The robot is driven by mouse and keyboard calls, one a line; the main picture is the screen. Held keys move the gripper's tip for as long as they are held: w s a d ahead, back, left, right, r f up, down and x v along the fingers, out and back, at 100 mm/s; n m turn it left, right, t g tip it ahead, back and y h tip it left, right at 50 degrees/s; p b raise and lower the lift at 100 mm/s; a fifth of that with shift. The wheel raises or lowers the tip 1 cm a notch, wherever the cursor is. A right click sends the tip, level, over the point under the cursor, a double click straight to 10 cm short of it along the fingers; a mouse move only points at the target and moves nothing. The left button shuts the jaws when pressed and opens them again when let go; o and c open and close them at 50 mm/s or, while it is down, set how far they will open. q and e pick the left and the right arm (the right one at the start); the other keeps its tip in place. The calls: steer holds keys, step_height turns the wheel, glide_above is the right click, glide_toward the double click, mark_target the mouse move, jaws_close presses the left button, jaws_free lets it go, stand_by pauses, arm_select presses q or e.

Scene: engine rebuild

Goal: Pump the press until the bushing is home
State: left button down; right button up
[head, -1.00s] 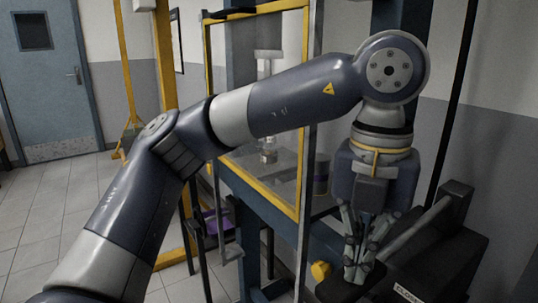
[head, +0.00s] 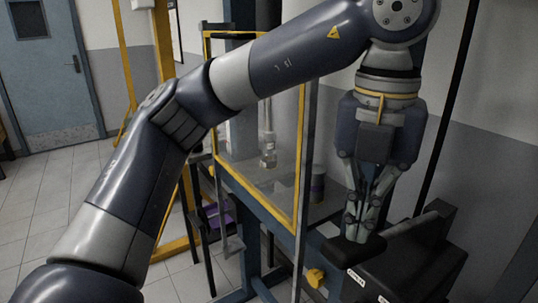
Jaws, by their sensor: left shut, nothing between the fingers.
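The press (head: 238,110) is a blue frame behind a clear guard with a yellow border (head: 302,150). Behind the guard, a pale metal upright part (head: 268,145) stands over the press bed; I cannot tell which part of it is the bushing or how deep it sits. My left gripper (head: 358,236) points down, its fingers shut with nothing between them. Its tips are at a black pad (head: 350,250) in front of the press, apparently the end of the pump handle; whether they touch is unclear. My right gripper is out of view.
A dark boxy unit (head: 410,265) with white labels is at the lower right. A yellow knob (head: 315,278) is low on the press. Open tiled floor (head: 40,215) lies left, before a blue door (head: 60,80).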

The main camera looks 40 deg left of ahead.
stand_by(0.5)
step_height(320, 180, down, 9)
steer(key=b, duration=0.9)
arm_select(q)
step_height(320, 180, down, 16)
steer(key=b, duration=0.4)
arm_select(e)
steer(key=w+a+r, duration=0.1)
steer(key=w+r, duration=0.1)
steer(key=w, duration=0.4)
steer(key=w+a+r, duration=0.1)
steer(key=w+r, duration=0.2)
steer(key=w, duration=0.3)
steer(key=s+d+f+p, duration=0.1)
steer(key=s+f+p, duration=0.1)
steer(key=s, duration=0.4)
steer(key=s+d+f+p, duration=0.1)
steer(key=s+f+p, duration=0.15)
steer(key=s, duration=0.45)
arm_select(q)
step_height(320, 180, up, 16)
steer(key=p, duration=0.9)
steer(key=shift+r, duration=0.1)
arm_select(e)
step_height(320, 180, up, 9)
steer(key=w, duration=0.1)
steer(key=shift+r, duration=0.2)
